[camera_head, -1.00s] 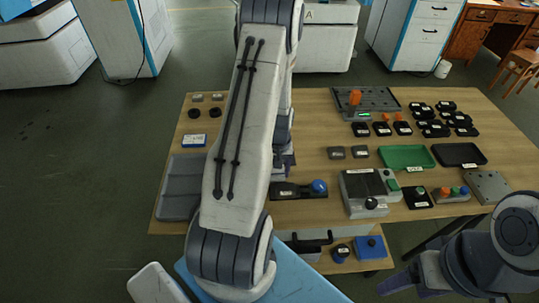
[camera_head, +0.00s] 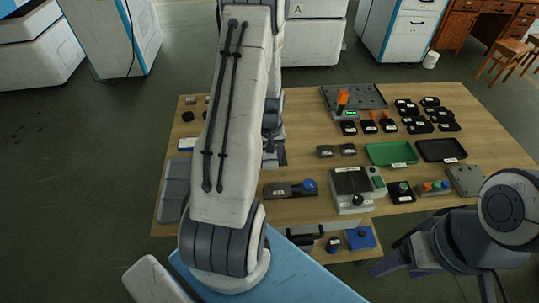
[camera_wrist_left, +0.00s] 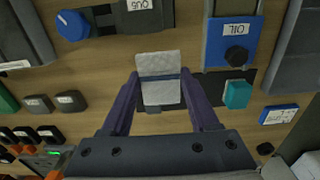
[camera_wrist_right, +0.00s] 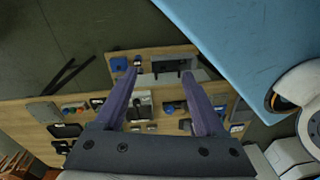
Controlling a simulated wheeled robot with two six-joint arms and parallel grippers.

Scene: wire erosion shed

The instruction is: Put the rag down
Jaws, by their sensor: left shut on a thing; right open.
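The rag (camera_wrist_left: 160,94) is a pale grey folded piece with a dark line across it, in the middle of the left wrist view. My left gripper (camera_wrist_left: 160,78) is shut on it, with a finger on each side. The rag is over the table, near a dark flat patch; I cannot tell whether it touches.
The wooden table (camera_head: 300,115) holds a green tray (camera_head: 390,153), a black tray (camera_head: 441,150) and a blue-knobbed device (camera_head: 308,187). An oil box (camera_wrist_left: 231,40) and a teal block (camera_wrist_left: 237,94) are right of the rag in the left wrist view. A grey bin (camera_head: 174,185) stands at left.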

